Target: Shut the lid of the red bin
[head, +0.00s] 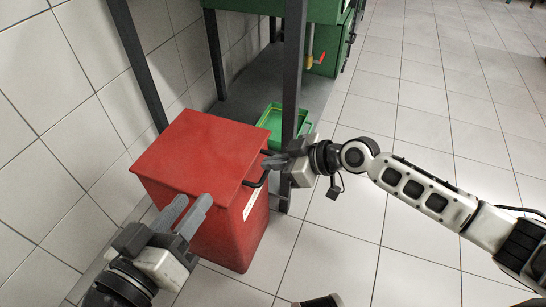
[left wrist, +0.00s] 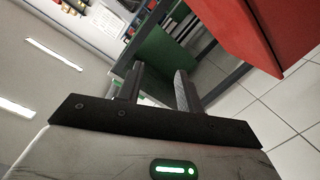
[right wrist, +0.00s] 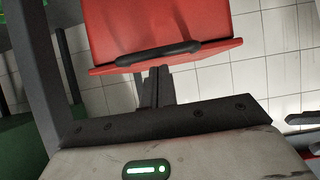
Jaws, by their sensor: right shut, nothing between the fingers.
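The red bin (head: 236,232) stands on the floor by the tiled wall. Its lid (head: 198,150) lies down over the top in the head view; I cannot tell whether a thin gap is left. A black handle (head: 256,180) sits on the lid's right edge and also shows in the right wrist view (right wrist: 158,53). My right gripper (head: 268,162) is shut and empty, close to that edge near the handle; contact is unclear. My left gripper (head: 194,202) is open and empty, in front of the bin's near side, hiding part of it. The left wrist view shows its fingers apart (left wrist: 158,75).
A green tray (head: 272,117) lies behind the bin. A dark metal post (head: 293,75) of the green bench (head: 315,12) rises close by my right gripper. The tiled wall (head: 60,100) bounds the left. The tiled floor (head: 430,110) at the right is clear.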

